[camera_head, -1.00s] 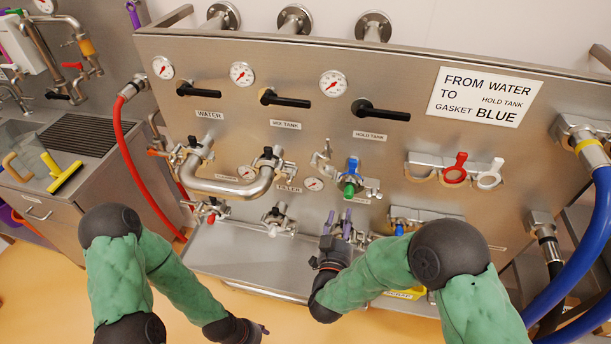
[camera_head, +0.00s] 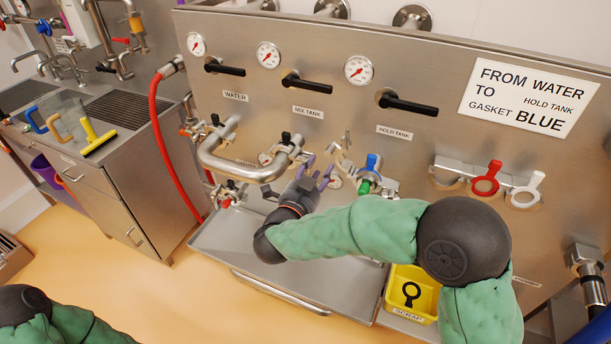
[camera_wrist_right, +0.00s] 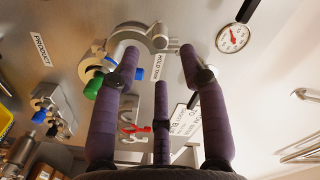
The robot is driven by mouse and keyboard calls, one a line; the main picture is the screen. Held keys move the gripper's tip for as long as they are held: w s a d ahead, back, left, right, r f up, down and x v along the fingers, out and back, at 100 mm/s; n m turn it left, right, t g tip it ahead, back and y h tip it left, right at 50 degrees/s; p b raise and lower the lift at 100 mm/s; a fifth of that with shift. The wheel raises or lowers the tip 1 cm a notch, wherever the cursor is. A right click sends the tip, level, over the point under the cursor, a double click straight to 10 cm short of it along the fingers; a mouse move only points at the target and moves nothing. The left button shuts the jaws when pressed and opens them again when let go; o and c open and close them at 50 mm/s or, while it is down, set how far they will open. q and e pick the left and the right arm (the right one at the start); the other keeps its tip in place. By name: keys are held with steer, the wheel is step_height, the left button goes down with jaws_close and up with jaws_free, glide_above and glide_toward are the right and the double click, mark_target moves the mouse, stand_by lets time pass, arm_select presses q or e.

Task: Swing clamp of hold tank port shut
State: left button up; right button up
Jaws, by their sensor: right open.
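The hold tank port (camera_head: 366,184) is on the steel panel below the label HOLD TANK (camera_head: 394,132), with a blue part and a green knob. Its silver clamp (camera_head: 345,158) appears to stand open to the left. In the right wrist view the clamp (camera_wrist_right: 145,40) shows as a hinged, curved metal piece beyond the fingers, with the green knob (camera_wrist_right: 92,86) at left. My right gripper (camera_head: 316,178) is open and empty, its purple fingers just left of and below the clamp; contact cannot be told. The wrist view shows its spread fingers (camera_wrist_right: 160,66). My left gripper is out of view.
A bent steel pipe (camera_head: 240,165) joins ports left of my right gripper. Red (camera_head: 487,178) and white (camera_head: 524,190) gaskets hang at the right. A steel tray (camera_head: 225,250) and a yellow scrap bin (camera_head: 412,290) lie below. A red hose (camera_head: 157,140) hangs left.

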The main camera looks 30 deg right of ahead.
mark_target(329, 152)
steer(key=b+x, duration=0.1)
steer(key=x, duration=0.7)
steer(key=shift+d+r, duration=0.1)
steer(key=shift+r, duration=0.05)
steer(key=shift+r, duration=0.25)
jaws_close()
